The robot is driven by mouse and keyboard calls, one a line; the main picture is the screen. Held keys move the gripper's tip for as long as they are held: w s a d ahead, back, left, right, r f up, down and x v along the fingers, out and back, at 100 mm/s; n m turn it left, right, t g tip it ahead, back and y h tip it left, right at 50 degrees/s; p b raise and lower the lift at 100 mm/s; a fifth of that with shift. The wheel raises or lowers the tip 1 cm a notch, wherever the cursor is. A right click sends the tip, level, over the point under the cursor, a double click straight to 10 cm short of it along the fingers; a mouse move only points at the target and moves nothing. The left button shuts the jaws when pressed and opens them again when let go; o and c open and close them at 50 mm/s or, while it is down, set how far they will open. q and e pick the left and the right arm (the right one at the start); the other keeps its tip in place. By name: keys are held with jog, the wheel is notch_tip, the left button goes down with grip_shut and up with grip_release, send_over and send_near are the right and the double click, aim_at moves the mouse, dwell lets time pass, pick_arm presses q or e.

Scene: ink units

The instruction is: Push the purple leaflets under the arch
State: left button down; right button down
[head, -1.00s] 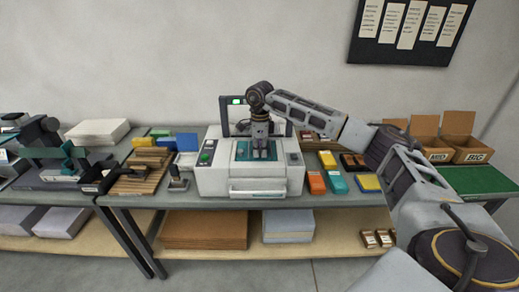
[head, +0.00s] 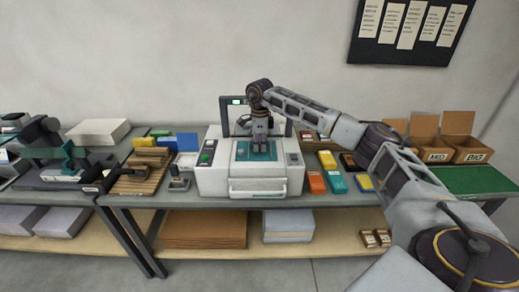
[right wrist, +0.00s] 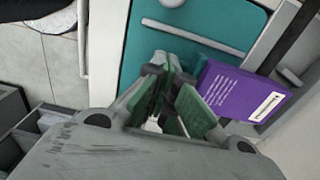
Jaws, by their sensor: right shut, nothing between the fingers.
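In the right wrist view, purple leaflets (right wrist: 236,92) with pale print and a white label lie by the edge of a teal bed (right wrist: 190,20), just beside my right gripper's fingers. I cannot tell whether the fingers touch them. The leaflets do not show clearly in the head view. My right gripper (head: 260,155) is shut and empty, pointing down over the teal bed of the white machine (head: 215,180). A dark upright frame (head: 225,112), which looks like the arch, stands at the machine's back, partly hidden by my arm. My left gripper is not in view.
Orange, teal and yellow boxes (head: 337,182) lie right of the machine. A stamp (head: 178,180) and a wooden slatted stack (head: 145,172) stand left of it. Open cartons (head: 457,145) are at the far right, beyond my arm.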

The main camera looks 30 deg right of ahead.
jog(key=shift+w+d, duration=0.35)
jog(key=shift+w, duration=0.25)
jog(key=shift+w+d, duration=0.35)
jog(key=shift+w, duration=0.2)
jog(key=shift+s, duration=0.15)
jog(key=shift+s+a+p, duration=0.3)
jog(key=shift+s+p, duration=0.1)
